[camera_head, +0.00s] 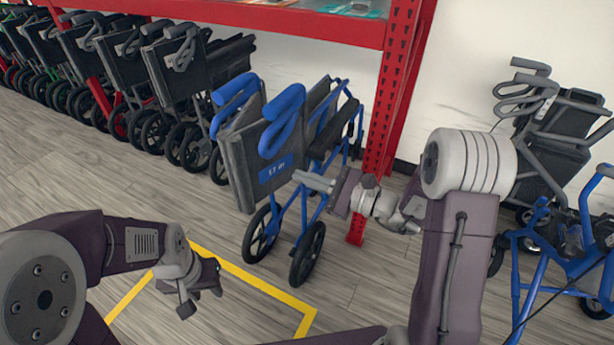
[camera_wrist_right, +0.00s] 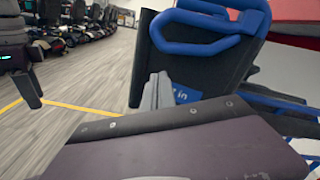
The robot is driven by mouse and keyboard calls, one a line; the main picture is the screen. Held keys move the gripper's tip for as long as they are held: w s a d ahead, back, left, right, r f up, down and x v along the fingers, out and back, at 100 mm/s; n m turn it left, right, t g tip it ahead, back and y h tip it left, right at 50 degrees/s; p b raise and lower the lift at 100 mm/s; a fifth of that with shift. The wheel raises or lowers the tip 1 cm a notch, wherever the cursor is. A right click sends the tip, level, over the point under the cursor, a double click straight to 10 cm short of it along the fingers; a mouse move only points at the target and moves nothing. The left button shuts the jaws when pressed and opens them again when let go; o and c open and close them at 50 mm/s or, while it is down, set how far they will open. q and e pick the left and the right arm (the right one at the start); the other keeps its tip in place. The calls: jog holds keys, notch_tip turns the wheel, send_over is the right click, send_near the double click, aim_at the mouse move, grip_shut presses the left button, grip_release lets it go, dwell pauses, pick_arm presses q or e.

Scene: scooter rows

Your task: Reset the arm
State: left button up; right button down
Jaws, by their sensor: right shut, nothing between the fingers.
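My right arm (camera_head: 455,240) rises from the bottom of the head view and bends left. Its gripper (camera_head: 312,181) is shut and empty, in front of the blue-handled folded chair (camera_head: 246,160) and its blue size label. In the right wrist view the shut fingers (camera_wrist_right: 158,92) overlap the chair's dark panel; I cannot tell whether they touch it. My left arm (camera_head: 95,250) comes in low from the left. Its gripper (camera_head: 190,300) hangs over the floor by the yellow line; its finger gap is unclear.
A row of dark folded chairs (camera_head: 180,70) stands at the back left. A red rack post (camera_head: 388,110) rises behind the blue chair. More wheeled frames (camera_head: 550,130) stand at the right. A yellow floor line (camera_head: 262,285) marks a clear patch of grey floor.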

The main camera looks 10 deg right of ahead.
jog(key=shift+s+d, duration=0.3)
jog(key=shift+d, duration=0.05)
